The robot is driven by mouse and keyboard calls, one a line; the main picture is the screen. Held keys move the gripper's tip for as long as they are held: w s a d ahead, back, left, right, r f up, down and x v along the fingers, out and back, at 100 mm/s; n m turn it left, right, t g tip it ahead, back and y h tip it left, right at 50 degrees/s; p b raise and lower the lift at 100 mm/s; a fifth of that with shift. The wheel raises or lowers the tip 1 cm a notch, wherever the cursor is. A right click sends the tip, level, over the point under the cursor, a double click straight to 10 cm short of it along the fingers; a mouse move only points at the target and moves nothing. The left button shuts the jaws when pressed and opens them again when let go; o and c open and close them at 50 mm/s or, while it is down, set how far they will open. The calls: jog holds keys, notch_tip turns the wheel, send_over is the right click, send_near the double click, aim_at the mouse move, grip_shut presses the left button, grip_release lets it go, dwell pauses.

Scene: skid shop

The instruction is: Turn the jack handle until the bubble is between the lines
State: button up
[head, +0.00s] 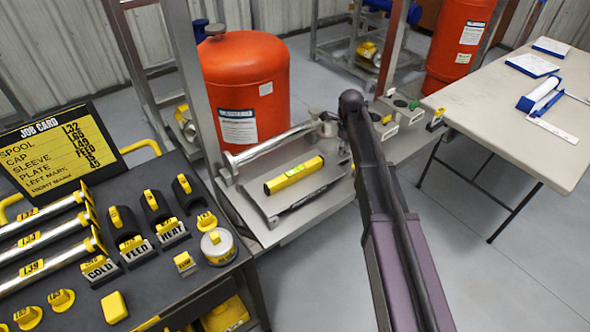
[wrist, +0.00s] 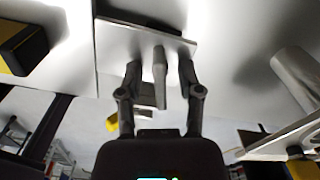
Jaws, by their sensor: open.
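A yellow spirit level (head: 293,175) lies on a grey metal plate (head: 262,203) on the skid; its green vial shows, but the bubble is too small to read against the lines. In the wrist view my gripper (wrist: 160,78) is open, with one dark finger on each side of a grey upright bar (wrist: 159,65), which looks like the jack handle. I cannot tell whether the fingers touch it. A flat plate (wrist: 125,36) lies beyond the fingertips. In the head view my dark arm reaches over the skid's right part and hides the gripper and handle.
A silver pipe (head: 272,143) runs behind the level. An orange tank (head: 247,85) stands at the back. A bench (head: 75,222) with labelled yellow-and-black parts is at left, below a job card board (head: 60,150). A pale table (head: 500,110) is at right. Grey floor is free between.

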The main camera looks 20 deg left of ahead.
jog(key=shift+r+p, duration=3.4)
jog(key=shift+r, duration=0.1)
jog(key=shift+n, duration=0.3)
jog(key=n, duration=0.6)
jog(key=shift+r+p, duration=0.35)
jog(key=shift+n, duration=0.4)
jog(key=shift+r+n+p, duration=0.2)
jog(key=shift+n+p, duration=0.05)
jog(key=shift+n, duration=0.8)
jog(key=shift+r+n+p, duration=0.2)
jog(key=shift+n, duration=0.85)
